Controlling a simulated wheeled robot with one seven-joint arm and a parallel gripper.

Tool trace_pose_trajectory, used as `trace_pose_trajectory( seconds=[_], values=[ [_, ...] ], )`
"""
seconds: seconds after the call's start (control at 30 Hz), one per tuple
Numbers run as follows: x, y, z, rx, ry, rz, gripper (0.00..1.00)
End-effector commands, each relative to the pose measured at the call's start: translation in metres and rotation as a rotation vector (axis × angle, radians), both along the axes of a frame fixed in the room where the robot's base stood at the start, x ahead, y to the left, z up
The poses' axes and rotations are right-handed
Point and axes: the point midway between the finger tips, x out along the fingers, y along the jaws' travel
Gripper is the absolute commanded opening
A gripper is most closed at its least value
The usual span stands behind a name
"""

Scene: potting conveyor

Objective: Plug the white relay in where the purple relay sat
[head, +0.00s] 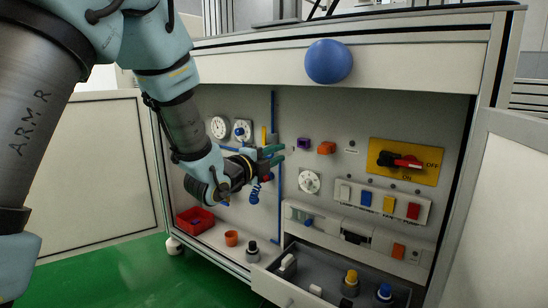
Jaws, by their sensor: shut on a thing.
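My gripper (273,155) is in front of the left-middle of the cabinet's back panel, its teal fingertips pointing right. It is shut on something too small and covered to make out. A small purple block (304,143) is on the panel to the right of the fingertips, apart from them, with an orange block (326,148) beside it. I cannot tell whether the purple block is the relay or a fitting. Pale blocks, one at the left (288,263) of the open drawer, may include the white relay. A rail (330,232) below the panel carries small coloured blocks and a dark gap.
The open drawer (262,285) also holds yellow-topped (351,278) and blue-topped (384,293) knobs. A red bin (194,220) and orange cup (231,238) stand on the cabinet floor. A yellow switch plate (405,161) and a row of coloured buttons (389,203) are at right.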

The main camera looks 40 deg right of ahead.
Motion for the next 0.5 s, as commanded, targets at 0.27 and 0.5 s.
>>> trace_pose_trajectory(
  seconds=[0.27,0.5],
  values=[
    [0.005,-0.019,0.000,0.001,0.001,0.000,0.00],
    [0.009,-0.034,0.000,0.002,0.001,0.000,0.00]
  ],
)
